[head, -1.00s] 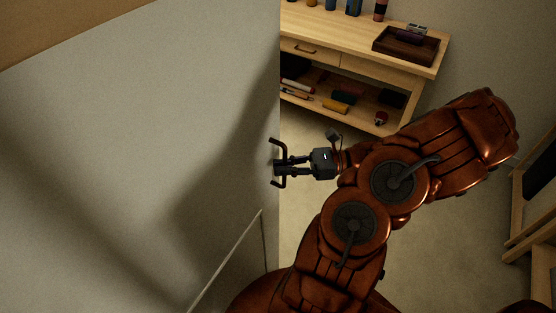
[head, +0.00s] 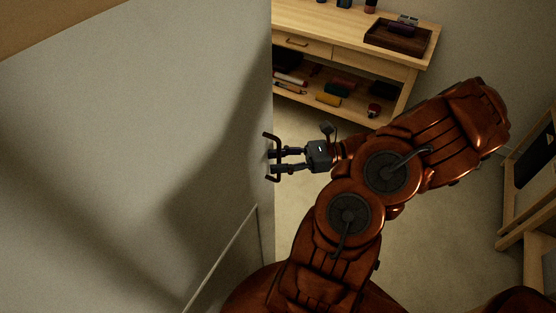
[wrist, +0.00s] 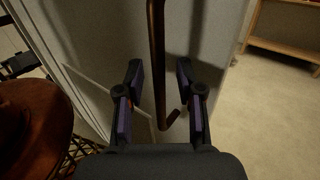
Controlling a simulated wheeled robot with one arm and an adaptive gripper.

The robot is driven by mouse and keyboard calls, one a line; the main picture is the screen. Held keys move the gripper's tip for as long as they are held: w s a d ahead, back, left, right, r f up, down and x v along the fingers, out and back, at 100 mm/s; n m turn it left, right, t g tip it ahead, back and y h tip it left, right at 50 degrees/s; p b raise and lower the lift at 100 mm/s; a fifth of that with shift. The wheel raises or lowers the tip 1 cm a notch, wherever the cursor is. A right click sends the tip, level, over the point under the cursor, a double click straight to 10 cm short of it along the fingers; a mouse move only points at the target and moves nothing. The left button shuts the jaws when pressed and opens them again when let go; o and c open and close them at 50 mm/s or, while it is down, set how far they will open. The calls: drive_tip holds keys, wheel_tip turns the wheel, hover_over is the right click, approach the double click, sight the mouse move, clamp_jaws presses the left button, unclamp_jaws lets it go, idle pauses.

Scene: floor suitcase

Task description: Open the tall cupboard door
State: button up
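The tall cupboard door (head: 130,150) is a large grey panel filling the left of the head view. It also shows in the wrist view (wrist: 95,40). Its dark bar handle (head: 277,145) stands upright near the panel's right edge. In the wrist view the handle (wrist: 157,60) is a brownish bar with a bent lower end. My gripper (head: 275,161) is at the handle with its fingers spread apart. In the wrist view my gripper (wrist: 160,85) has one finger on each side of the bar, with visible gaps. I cannot tell whether the door is ajar.
A wooden workbench (head: 345,55) with a drawer and lower shelf stands behind, holding a dark tray (head: 398,37) and several small items. A wooden frame (head: 525,215) stands at the right edge. Bare floor (head: 430,225) lies between them.

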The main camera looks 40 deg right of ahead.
drive_tip(key=v, duration=1.1)
drive_tip(key=shift+s+d, duration=0.3)
idle(0.3)
